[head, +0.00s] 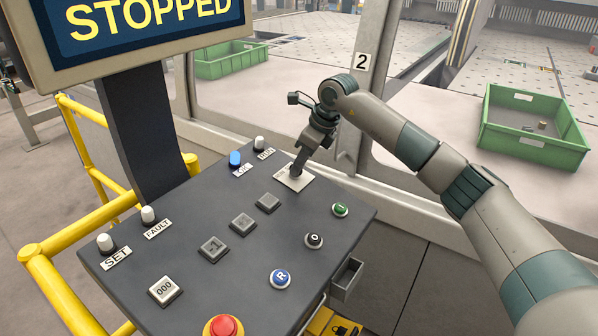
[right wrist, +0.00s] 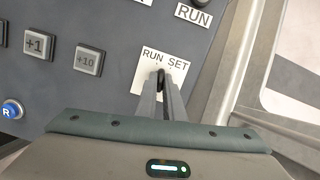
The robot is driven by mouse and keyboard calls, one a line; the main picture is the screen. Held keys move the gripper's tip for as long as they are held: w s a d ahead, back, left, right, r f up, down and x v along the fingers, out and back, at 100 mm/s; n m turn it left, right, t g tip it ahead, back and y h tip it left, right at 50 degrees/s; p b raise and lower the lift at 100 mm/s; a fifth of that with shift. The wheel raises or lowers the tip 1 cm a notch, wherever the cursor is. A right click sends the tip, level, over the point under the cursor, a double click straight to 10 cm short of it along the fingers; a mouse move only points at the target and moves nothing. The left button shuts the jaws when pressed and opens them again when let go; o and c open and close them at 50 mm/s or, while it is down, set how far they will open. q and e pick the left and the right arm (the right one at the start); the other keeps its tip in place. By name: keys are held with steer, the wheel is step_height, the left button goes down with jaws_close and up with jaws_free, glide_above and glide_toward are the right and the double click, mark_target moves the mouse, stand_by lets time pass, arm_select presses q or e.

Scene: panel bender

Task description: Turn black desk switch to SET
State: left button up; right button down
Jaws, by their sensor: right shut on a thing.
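The black desk switch (right wrist: 161,75) sits on a white plate (right wrist: 146,66) marked RUN and SET. My right gripper (right wrist: 162,84) is shut on the switch, its two fingers coming down on either side. Most of the switch is hidden by the fingers, and I cannot tell clearly which mark it points to. In the head view my right gripper (head: 295,173) reaches down to the plate (head: 306,181) at the desk's far right part. The SET lamp (head: 105,243) is white and looks unlit. My left gripper is not in view.
The desk (head: 190,210) carries several grey buttons, a blue R button (head: 280,278), a black button (head: 314,241), a green button (head: 340,210) and a red stop button (head: 223,327). A blue lamp (head: 235,159) stands near the RUN lamp (head: 259,143). The screen (head: 140,30) reads STOPPED.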

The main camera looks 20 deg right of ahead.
steer(key=m+b, duration=0.3)
steer(key=shift+f+m+h, duration=0.15)
steer(key=shift+m+h, duration=0.15)
steer(key=shift+m, duration=0.1)
steer(key=m+b, duration=0.3)
steer(key=m, duration=0.1)
steer(key=shift+a+t+h, duration=0.1)
steer(key=shift+t+h, duration=0.2)
steer(key=shift+t, duration=0.1)
steer(key=shift+r+m+b, duration=0.25)
steer(key=shift+m+b, duration=0.05)
steer(key=shift+m, duration=0.1)
steer(key=c, duration=1.9)
jaws_free()
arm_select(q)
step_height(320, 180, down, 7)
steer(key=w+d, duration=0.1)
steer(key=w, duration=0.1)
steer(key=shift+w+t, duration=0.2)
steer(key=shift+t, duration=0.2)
arm_select(e)
steer(key=shift+o, duration=0.2)
steer(key=shift+s, duration=0.1)
